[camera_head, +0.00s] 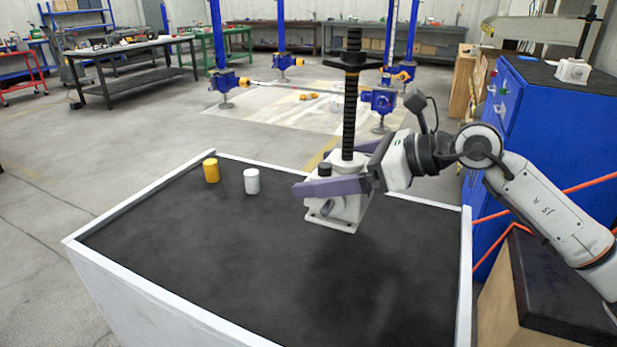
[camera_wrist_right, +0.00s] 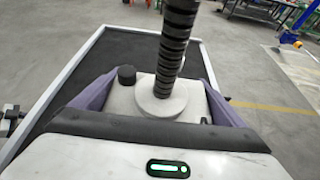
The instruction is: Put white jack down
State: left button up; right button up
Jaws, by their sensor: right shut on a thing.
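In the right wrist view the jack's body (camera_wrist_right: 197,100) sits between the fingers (camera_wrist_right: 160,105). My left gripper is not in view.
A yellow cylinder (camera_head: 211,170) and a white cylinder (camera_head: 251,181) stand on the table's far left part. A raised white rim (camera_head: 150,197) edges the table. The front and middle are clear. A blue cabinet (camera_head: 550,130) stands at the right, with another white jack (camera_head: 573,71) on it.

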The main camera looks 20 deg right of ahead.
aim_at(368, 201)
jog(key=shift+f, duration=0.95)
jog(key=shift+w+f+b, duration=0.1)
jog(key=shift+f+b, duration=0.2)
jog(key=shift+f, duration=1.75)
jog(key=o, duration=1.8)
jog(key=shift+f, duration=0.65)
jog(key=shift+c, duration=0.2)
jog(key=shift+s+r, duration=0.1)
jog(key=shift+s, duration=0.1)
jog(key=shift+s+d, duration=0.15)
jog(key=shift+d, duration=0.05)
jog(key=b+v, duration=0.2)
jog(key=v, duration=0.7)
jog(key=shift+s+r, duration=0.1)
jog(key=shift+s, duration=0.15)
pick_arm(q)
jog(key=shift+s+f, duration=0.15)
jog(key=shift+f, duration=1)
pick_arm(e)
jog(key=shift+v, duration=1.05)
